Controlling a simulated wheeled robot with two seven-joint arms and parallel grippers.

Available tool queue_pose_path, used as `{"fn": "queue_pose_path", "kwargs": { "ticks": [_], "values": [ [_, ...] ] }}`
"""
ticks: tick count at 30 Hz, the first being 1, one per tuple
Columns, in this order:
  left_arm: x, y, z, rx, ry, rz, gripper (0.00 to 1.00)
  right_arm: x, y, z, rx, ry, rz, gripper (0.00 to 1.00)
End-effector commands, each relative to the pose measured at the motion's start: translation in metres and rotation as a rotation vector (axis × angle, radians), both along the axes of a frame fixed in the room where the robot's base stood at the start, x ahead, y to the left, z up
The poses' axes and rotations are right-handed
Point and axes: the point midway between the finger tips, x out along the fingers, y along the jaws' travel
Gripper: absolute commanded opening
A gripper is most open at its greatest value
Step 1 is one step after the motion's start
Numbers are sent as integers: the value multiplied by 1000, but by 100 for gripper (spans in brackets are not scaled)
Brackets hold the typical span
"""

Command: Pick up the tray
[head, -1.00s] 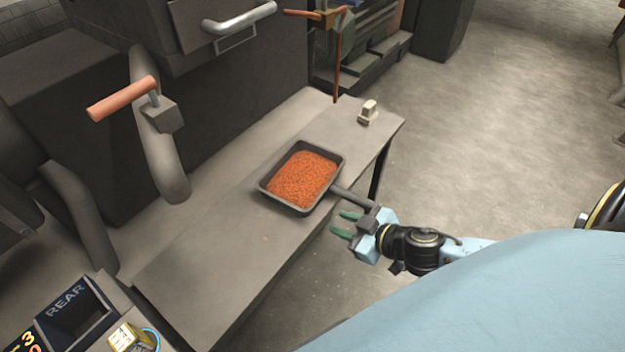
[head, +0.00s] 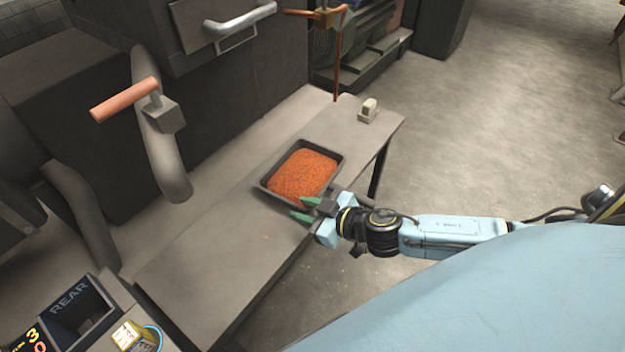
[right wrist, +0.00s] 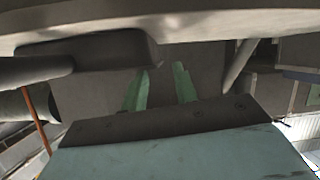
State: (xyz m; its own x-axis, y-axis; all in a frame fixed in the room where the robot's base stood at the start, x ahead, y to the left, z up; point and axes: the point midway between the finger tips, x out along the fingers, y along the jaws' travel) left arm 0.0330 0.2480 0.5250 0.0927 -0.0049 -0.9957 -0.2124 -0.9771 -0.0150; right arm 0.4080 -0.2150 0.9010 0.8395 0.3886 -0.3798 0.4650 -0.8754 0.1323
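The tray (head: 268,186) is a dark rectangular pan filled with orange-red granules. It rests on the grey table in the head view, and its handle (head: 345,192) points right toward my right arm. My right gripper (head: 302,209) is at the tray's near right corner, beside the handle, its green fingers pointing left. The right wrist view shows the two green fingers (right wrist: 160,88) apart with nothing seen between them. A dark block-like shape, probably the tray's underside, shows above them there. I cannot tell whether the fingers touch the tray. My left gripper is not in view.
The grey table (head: 215,262) is bare to the near left of the tray. A small beige object (head: 368,110) stands at its far end. A dark machine with an orange-handled lever (head: 125,100) stands behind. Open floor lies right. A box marked REAR (head: 75,305) is at lower left.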

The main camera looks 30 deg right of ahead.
Motion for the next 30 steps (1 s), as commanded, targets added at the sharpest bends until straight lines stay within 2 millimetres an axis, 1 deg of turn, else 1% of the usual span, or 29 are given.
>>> {"fn": "queue_pose_path", "kwargs": {
  "ticks": [5, 9, 15, 24, 30],
  "values": [
    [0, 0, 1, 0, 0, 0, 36, 10, 2, -2, 0, -1, -1, 29],
    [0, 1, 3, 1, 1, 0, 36, 28, 5, -7, -1, -4, 0, 29],
    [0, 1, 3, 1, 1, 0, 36, 46, 13, -17, 0, -1, 0, 29],
    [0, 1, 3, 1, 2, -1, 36, 48, 15, -19, 1, 2, 0, 29],
    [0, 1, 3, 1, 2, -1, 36, 48, 14, -18, 0, 1, -1, 3]
  ]
}}
